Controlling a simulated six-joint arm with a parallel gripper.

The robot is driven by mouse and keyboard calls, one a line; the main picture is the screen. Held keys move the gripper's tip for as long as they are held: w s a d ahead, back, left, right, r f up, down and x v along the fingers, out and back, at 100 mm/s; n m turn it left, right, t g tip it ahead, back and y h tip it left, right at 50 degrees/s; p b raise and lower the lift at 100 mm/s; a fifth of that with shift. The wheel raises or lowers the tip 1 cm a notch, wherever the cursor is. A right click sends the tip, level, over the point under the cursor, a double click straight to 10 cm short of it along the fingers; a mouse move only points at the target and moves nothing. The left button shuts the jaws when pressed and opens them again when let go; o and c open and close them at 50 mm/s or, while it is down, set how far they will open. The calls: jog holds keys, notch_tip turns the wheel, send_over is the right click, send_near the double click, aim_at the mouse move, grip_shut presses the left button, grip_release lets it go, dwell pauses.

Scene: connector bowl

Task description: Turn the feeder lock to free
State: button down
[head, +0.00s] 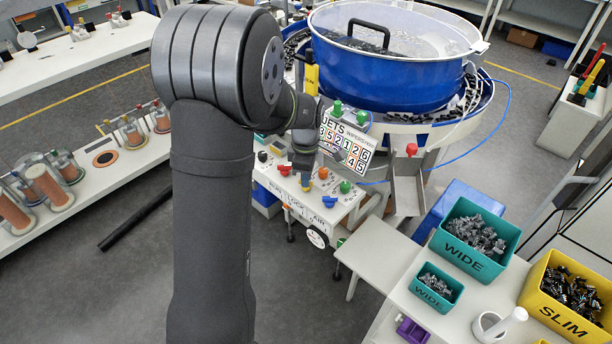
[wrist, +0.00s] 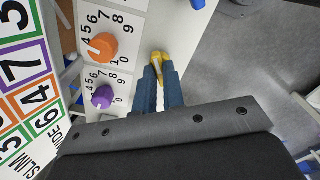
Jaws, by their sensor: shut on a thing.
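My gripper (wrist: 160,72) is shut on a small yellow handle (wrist: 158,56) in the wrist view. The handle stands on the pale panel, and the fingers cover part of it. In the head view, my gripper (head: 304,178) is low over the control panel (head: 322,212), behind the front label that appears to read LOCK (head: 295,215). The yellow handle appears to be the feeder lock. Its marking for free is not readable, so I cannot tell its setting.
In the wrist view, an orange dial (wrist: 103,47) and a purple dial (wrist: 103,97) stand left of the fingers. In the head view, a red knob (head: 284,169) and a green knob (head: 345,187) flank my gripper. The blue bowl (head: 390,75) and number board (head: 347,146) stand behind.

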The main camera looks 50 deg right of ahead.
jog(key=shift+n, duration=1.3)
jog(key=c, duration=1.5)
grip_release()
notch_tip(320, 180, up, 18)
jog(key=shift+f, duration=0.25)
